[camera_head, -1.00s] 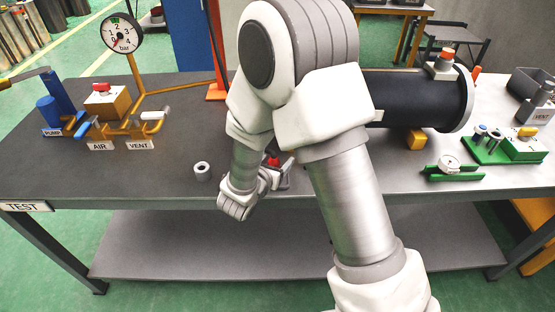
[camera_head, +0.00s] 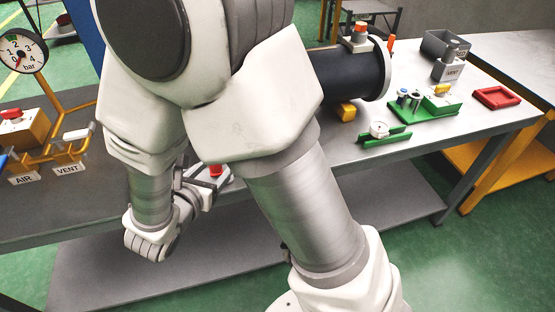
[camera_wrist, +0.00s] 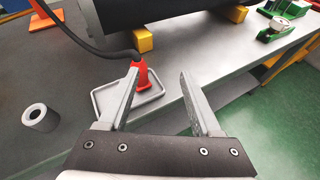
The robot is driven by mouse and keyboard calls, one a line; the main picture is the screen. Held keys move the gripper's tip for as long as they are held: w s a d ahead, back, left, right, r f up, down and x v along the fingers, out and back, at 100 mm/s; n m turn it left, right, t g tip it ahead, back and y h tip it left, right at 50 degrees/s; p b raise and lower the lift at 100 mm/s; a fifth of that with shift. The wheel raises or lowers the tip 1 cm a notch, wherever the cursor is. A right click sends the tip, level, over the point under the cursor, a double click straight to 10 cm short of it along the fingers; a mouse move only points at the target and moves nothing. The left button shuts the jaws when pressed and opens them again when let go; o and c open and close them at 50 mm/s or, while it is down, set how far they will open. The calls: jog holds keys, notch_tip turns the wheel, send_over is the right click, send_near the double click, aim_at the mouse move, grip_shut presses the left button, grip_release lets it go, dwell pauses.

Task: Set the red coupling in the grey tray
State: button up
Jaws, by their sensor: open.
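The red coupling (camera_wrist: 143,78), with a dark hose running from its top, stands upright within the outline of the grey tray (camera_wrist: 98,98) in the wrist view. It appears to rest on the tray floor. My gripper (camera_wrist: 160,70) is open. Its left finger passes in front of part of the coupling and tray; the right finger is well clear to the right. No contact between finger and coupling can be made out. In the head view the red coupling (camera_head: 216,170) shows as a small patch beside my wrist, and my arm hides most of the tray.
A grey hollow cylinder (camera_wrist: 40,118) stands left of the tray. A large black cylinder (camera_head: 350,75) on yellow blocks lies behind. A green fixture (camera_head: 385,135), a green stand (camera_head: 425,105) and a red tray (camera_head: 497,97) are to the right. The bench's front edge is close.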

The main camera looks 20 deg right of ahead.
jog(key=s+d+r+m+g+h, duration=0.1)
jog(key=s+d+r+m+g, duration=0.3)
jog(key=d+m, duration=0.3)
jog(key=s+d+r+m+g+h, duration=0.1)
jog(key=s+d+r+m+g, duration=0.25)
jog(key=d+m, duration=0.4)
jog(key=s+a+r+m+t+y, duration=0.1)
jog(key=s+r+m+y, duration=0.6)
jog(key=m, duration=0.7)
jog(key=shift+s+a+t+y, duration=0.35)
jog(key=shift+s+a+y, duration=0.4)
jog(key=shift+y, duration=0.25)
jog(key=shift+r+m, duration=0.1)
jog(key=shift+m, duration=0.15)
notch_tip(320, 180, up, 4)
jog(key=p, duration=0.4)
jog(key=shift+r+p, duration=0.25)
jog(key=shift+p, duration=0.1)
